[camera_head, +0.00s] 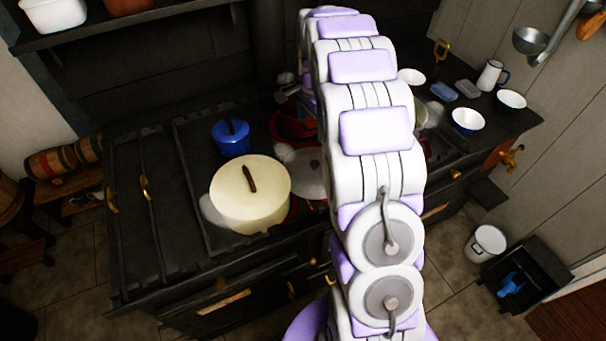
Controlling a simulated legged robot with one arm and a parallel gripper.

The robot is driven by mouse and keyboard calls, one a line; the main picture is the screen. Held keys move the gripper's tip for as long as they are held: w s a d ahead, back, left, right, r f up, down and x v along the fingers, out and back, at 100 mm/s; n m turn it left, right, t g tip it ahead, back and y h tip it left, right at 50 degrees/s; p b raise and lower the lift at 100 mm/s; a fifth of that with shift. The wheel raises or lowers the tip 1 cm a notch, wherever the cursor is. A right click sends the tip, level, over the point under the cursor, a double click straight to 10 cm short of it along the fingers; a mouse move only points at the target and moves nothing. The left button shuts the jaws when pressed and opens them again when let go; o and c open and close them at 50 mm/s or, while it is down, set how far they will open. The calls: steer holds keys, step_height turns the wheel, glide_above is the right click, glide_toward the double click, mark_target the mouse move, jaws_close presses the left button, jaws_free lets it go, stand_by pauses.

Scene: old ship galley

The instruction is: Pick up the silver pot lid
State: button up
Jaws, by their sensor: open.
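A silver-grey pot lid (307,176) shows on the stove, just right of the large cream pot (240,200). The arm covers its right side, and the cream pot stands close to its left. A small dark knob shows near its middle. My gripper (287,89) is partly visible beyond the arm, at the back of the stove. It is open, and it is apart from the lid, farther back. Much of the gripper is hidden behind my white and purple arm.
A blue pot (231,139) stands left of the lid and a red pan (291,127) behind it. White bowls (468,121) and a jug (492,75) stand at right. The stove's left top (150,210) is clear. A bucket (486,243) stands on the floor.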

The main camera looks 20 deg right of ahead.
steer(key=b, duration=0.3)
glide_above(315, 162)
steer(key=f, duration=1.1)
steer(key=shift+w+f, duration=0.3)
steer(key=shift+f, duration=0.05)
steer(key=shift+s+a+f, duration=0.15)
steer(key=shift+f, duration=0.6)
steer(key=f, duration=0.2)
steer(key=f+b, duration=0.1)
steer(key=f, duration=0.1)
steer(key=shift+s+d, duration=0.15)
steer(key=shift+d, duration=0.05)
steer(key=shift+s+a, duration=0.15)
steer(key=shift+s, duration=0.05)
steer(key=c, duration=1.7)
steer(key=shift+w+r, duration=0.15)
steer(key=shift+r, duration=0.1)
jaws_close()
step_height(315, 162, up, 10)
steer(key=shift+f+p, duration=0.15)
steer(key=shift+p, duration=0.95)
steer(key=shift+f, duration=0.1)
